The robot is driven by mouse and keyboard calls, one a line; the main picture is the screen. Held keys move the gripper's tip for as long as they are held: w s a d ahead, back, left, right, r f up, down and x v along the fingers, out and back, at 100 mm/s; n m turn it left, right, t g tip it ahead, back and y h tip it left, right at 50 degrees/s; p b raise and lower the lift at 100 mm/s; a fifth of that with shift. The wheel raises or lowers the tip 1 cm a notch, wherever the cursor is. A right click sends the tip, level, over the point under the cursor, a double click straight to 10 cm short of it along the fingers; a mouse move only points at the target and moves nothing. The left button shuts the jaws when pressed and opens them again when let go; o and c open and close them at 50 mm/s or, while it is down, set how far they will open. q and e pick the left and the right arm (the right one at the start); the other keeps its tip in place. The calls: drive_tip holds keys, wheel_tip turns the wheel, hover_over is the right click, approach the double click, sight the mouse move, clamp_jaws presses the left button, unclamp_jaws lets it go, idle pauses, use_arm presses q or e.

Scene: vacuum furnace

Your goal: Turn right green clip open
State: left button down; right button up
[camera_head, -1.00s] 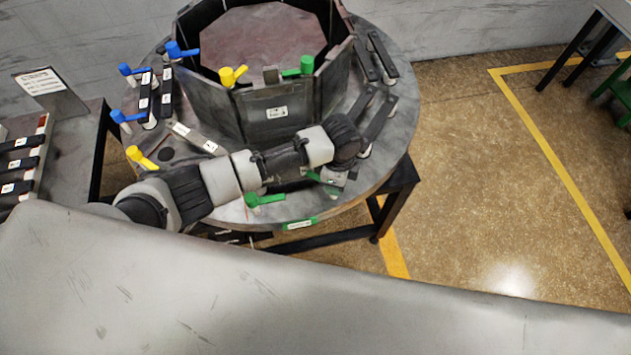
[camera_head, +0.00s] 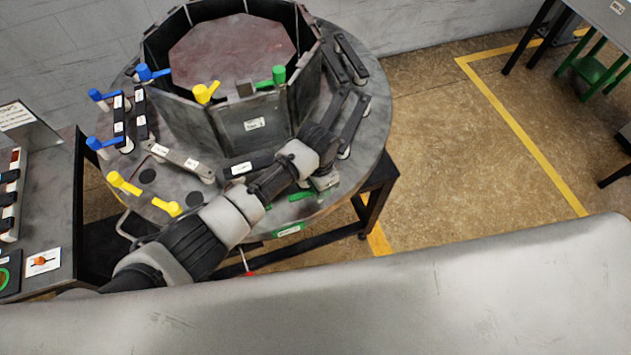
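Green clips sit on the round metal table. The right-hand one (camera_head: 301,195) lies near the front right rim, partly covered by my arm. Another green clip (camera_head: 267,207) is almost hidden behind the arm. My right gripper is out of view.
The octagonal chamber wall (camera_head: 254,130) rises mid-table. Yellow clips (camera_head: 124,183), blue clips (camera_head: 104,143) and dark bars (camera_head: 352,125) surround it. A side table (camera_head: 48,215) stands at left. A large grey surface (camera_head: 420,290) fills the foreground.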

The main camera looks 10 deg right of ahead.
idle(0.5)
use_arm(q)
drive_tip(key=c, duration=0.8)
unclamp_jaws()
drive_tip(key=r, duration=0.7)
drive_tip(key=r+b, duration=0.1)
drive_tip(key=r, duration=0.3)
drive_tip(key=shift+w+a, duration=0.15)
drive_tip(key=shift+w, duration=0.15)
drive_tip(key=shift+f, duration=0.1)
